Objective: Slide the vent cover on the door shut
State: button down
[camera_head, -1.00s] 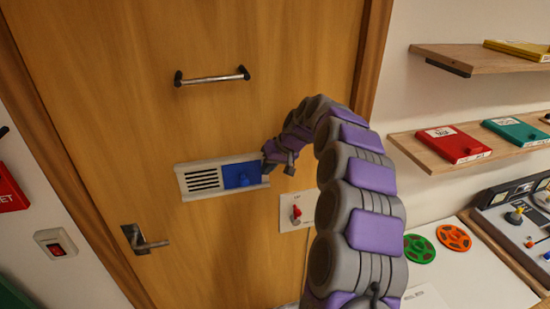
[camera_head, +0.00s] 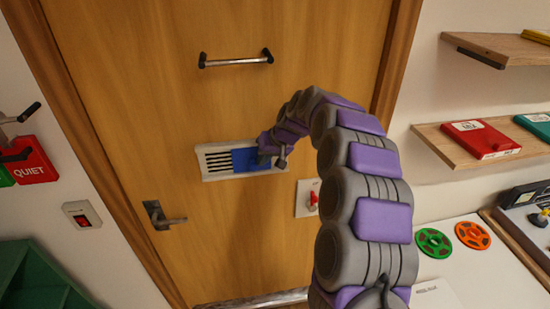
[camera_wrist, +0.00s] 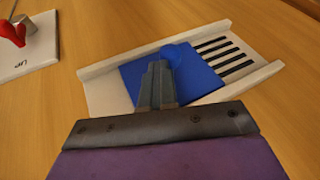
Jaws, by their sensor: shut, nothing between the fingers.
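The vent (camera_head: 215,175) is a white frame with dark slots, set low on the wooden door. Its blue cover (camera_head: 245,160) hides part of the slots; open slots show at its left in the head view. In the wrist view the cover (camera_wrist: 135,82) has a round blue knob (camera_wrist: 181,56), with open slots to its right and bare white track to its left. My gripper (camera_head: 268,158) is shut and empty over the cover. In the wrist view its tip (camera_wrist: 159,70) is right beside the knob, on the side away from the slots; whether they touch is unclear.
A red-lever switch plate (camera_head: 307,199) is on the door just right of the vent. A bar handle (camera_head: 236,60) is above and a lever handle (camera_head: 160,216) lower left. Shelves (camera_head: 500,140) and a white desk (camera_head: 450,270) stand to the right.

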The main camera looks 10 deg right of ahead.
jog(key=a, duration=0.9)
jog(key=shift+a+f, duration=0.1)
jog(key=shift+a, duration=0.3)
